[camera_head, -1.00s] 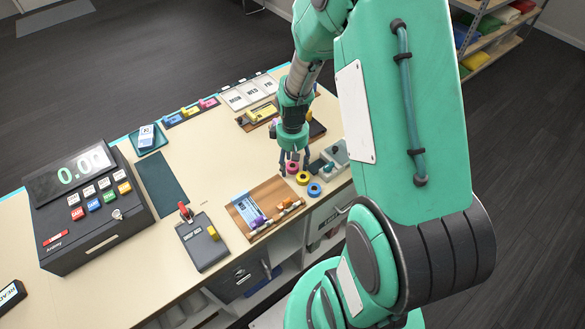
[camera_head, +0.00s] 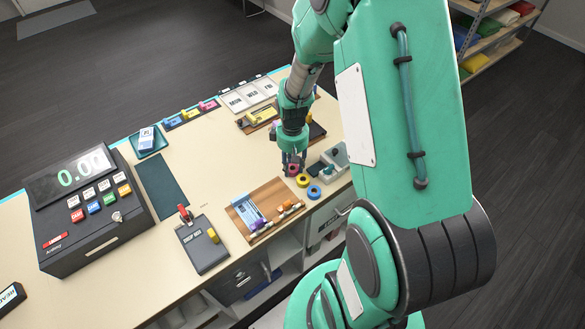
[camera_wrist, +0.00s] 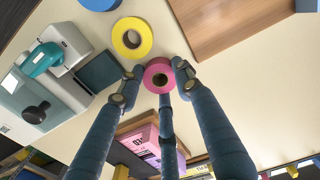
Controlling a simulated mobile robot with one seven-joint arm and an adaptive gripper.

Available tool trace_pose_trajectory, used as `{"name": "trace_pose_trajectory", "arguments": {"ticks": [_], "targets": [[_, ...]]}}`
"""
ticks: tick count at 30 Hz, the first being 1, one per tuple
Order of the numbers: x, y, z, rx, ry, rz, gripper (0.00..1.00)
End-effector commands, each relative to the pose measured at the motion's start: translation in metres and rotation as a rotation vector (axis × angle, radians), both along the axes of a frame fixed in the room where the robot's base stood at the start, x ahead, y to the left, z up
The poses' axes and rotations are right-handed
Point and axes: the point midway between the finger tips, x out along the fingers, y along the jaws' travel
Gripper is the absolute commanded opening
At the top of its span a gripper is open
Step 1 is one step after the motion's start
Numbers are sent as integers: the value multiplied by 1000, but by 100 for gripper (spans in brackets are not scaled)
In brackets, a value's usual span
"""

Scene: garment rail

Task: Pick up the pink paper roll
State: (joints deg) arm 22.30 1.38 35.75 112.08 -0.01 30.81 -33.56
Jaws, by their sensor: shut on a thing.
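The pink paper roll (camera_wrist: 151,82) is between my gripper's fingertips (camera_wrist: 158,75) in the wrist view. My gripper is shut on it, with the fingers around its sides. In the head view the pink roll (camera_head: 292,170) shows just under my gripper (camera_head: 291,164), at the counter's right part. I cannot tell whether the roll still touches the counter.
A yellow roll (camera_head: 303,180) and a blue roll (camera_head: 314,192) lie close by on the counter (camera_head: 215,160). A grey-white device (camera_head: 335,157) stands to the right. A wooden tray (camera_head: 240,222) lies to the lower left. The counter's middle is mostly clear.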

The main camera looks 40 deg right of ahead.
Motion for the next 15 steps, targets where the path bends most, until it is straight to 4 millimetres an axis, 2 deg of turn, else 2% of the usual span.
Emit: {"name": "trace_pose_trajectory", "arguments": {"ticks": [8, 15], "targets": [[1, 0, 11, -1, -2, 0, 15], [-3, 1, 39, -1, -1, 0, 15]]}}
